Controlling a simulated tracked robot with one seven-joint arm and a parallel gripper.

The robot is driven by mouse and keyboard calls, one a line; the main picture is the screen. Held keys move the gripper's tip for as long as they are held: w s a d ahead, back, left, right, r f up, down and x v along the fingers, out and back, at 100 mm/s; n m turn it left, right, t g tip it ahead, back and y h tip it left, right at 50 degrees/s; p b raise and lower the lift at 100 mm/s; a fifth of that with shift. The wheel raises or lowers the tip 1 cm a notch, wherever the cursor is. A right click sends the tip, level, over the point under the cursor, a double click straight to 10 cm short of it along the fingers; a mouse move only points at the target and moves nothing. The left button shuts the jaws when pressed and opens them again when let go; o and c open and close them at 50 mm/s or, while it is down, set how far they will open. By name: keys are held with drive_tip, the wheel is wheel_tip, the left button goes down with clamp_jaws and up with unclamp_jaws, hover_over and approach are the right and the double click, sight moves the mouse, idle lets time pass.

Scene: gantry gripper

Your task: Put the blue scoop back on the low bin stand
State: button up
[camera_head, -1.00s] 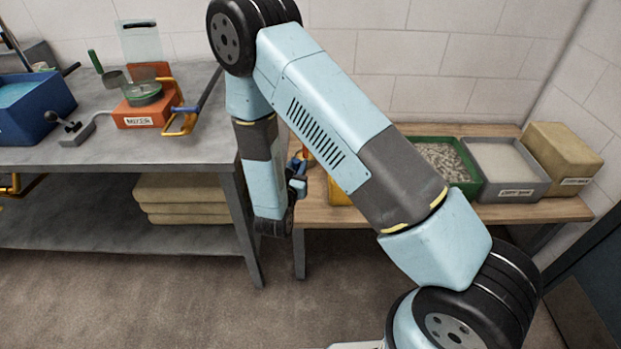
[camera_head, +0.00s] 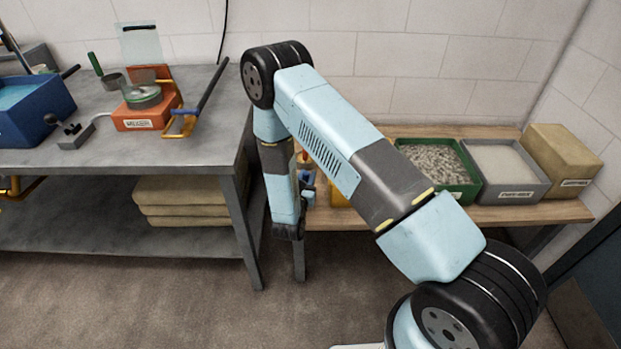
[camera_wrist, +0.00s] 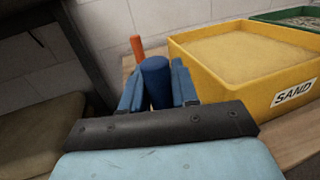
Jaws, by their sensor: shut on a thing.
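In the wrist view my gripper (camera_wrist: 154,72) is shut on the upright blue handle of the blue scoop (camera_wrist: 155,83). The scoop's lower part is hidden behind the fingers and the gripper body. The low bin stand is the wooden bench (camera_head: 545,212) at the right in the head view; its top also shows in the wrist view (camera_wrist: 300,142). The gripper is at the stand's left end, left of the yellow sand bin (camera_wrist: 240,48). I cannot tell whether the scoop touches the stand.
An orange upright handle (camera_wrist: 137,47) stands just beyond the blue one. A green gravel bin (camera_head: 440,165), a grey bin (camera_head: 508,172) and a tan block (camera_head: 562,158) fill the stand's right. The grey workbench (camera_head: 110,155) is close at the left, with its leg near my arm.

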drive_tip(key=shift+f, duration=0.15)
drive_tip(key=o, duration=1)
drive_tip(key=v, duration=1.2)
